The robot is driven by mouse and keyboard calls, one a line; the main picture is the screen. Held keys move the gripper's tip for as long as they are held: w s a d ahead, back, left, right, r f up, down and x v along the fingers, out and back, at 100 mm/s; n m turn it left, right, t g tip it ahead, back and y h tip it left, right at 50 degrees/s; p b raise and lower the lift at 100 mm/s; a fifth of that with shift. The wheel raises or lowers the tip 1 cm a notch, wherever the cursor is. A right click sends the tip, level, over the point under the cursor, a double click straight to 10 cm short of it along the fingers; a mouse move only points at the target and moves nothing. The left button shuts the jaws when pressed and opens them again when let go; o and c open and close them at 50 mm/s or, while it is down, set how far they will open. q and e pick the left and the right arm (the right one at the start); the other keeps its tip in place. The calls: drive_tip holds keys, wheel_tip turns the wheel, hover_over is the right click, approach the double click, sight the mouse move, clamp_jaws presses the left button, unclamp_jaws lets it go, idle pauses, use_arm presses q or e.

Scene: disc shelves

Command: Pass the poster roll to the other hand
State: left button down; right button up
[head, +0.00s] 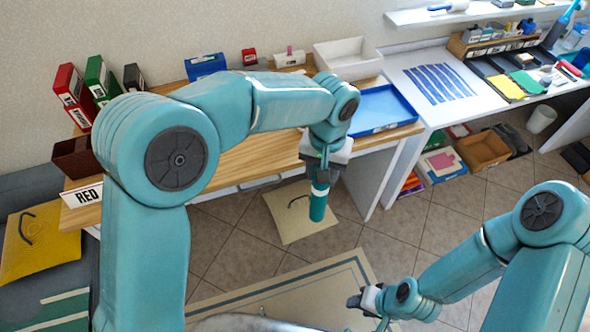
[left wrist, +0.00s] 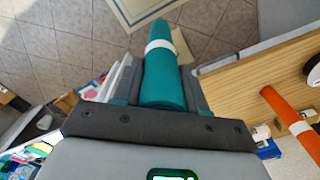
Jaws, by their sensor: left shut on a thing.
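The poster roll (head: 318,201) is a teal cylinder with a white band. My left gripper (head: 322,172) is shut on it and holds it in the air in front of the wooden desk's front edge, hanging nearly upright. In the left wrist view the poster roll (left wrist: 164,75) lies between the two fingers (left wrist: 163,88), with its white band beyond them. My right gripper (head: 368,308) is low at the bottom of the head view, apart from the roll and below it to the right. It is small there, and its opening is unclear.
The wooden desk (head: 240,153) carries a blue tray (head: 383,108), a white bin (head: 348,57) and binders (head: 75,95). A white table (head: 405,75) adjoins it at right. An orange roll (left wrist: 290,122) shows in the left wrist view. Tiled floor (head: 400,235) lies open between the arms.

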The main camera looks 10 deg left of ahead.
use_arm(q)
drive_tip(key=d+f, duration=0.4)
drive_tip(key=d, duration=0.4)
drive_tip(key=a+r, duration=1.1)
drive_tip(key=r, duration=0.2)
drive_tip(key=m, duration=0.6)
approach(320, 192)
wheel_tip(320, 192, down, 5)
drive_tip(key=s+a, duration=0.1)
drive_tip(key=a, duration=0.1)
use_arm(e)
drive_tip(key=shift+o, duration=0.6)
drive_tip(key=o, duration=0.4)
drive_tip(key=shift+w, duration=0.15)
drive_tip(key=n+t+y, duration=1)
drive_tip(key=n+t, duration=0.1)
drive_tip(key=n, duration=0.1)
approach(326, 200)
drive_tip(key=a, duration=0.1)
use_arm(q)
drive_tip(key=w+d+f+m, duration=0.3)
drive_tip(key=f+m, duration=0.1)
drive_tip(key=shift+d+f, duration=0.3)
drive_tip(key=shift+f, duration=0.1)
use_arm(e)
drive_tip(key=x, duration=1.2)
drive_tip(key=shift+w+d, duration=0.2)
drive_tip(key=shift+w, duration=0.1)
